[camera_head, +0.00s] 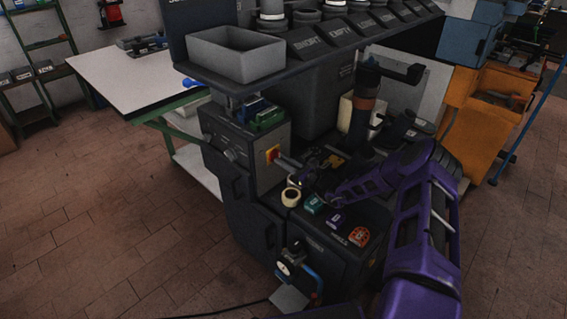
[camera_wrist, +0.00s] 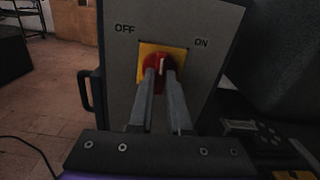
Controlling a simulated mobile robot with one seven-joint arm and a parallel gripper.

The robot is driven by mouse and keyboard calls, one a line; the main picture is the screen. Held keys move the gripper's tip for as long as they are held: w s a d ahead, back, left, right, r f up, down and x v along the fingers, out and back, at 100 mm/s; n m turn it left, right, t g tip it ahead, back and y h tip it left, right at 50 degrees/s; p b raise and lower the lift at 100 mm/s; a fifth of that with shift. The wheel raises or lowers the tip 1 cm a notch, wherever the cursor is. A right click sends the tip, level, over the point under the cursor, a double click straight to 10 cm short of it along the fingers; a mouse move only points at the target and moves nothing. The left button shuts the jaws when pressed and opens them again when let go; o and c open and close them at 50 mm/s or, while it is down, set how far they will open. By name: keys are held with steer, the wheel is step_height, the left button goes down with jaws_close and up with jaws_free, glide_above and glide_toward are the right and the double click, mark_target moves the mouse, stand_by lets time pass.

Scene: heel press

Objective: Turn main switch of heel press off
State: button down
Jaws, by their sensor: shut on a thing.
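The main switch is a red rotary knob on a yellow square plate (camera_wrist: 178,52), on the grey face of the press's control box (camera_wrist: 120,68). OFF is printed at its upper left and ON at its upper right. A pale mark on the knob points roughly upward in the wrist view. My gripper (camera_wrist: 163,72) is shut on the red knob (camera_wrist: 152,62), one finger on each side, hiding part of it. In the head view the yellow plate (camera_head: 272,154) shows on the box's right face, with my gripper (camera_head: 279,158) reaching it from the right.
A roll of tape (camera_head: 291,196) and several coloured items lie on the press's lower top below the switch. A grey bin (camera_head: 236,56) stands on the shelf above the box. A white-topped table (camera_head: 140,85) is behind at the left. Open brick floor lies at the left.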

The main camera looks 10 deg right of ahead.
steer(key=shift+n+b, duration=0.65)
steer(key=shift+n, duration=3.35)
steer(key=c, duration=0.9)
jaws_free()
steer(key=shift+o, duration=0.2)
steer(key=p+v, duration=0.1)
steer(key=v, duration=1.6)
steer(key=shift+s, duration=0.15)
steer(key=shift+d, duration=0.1)
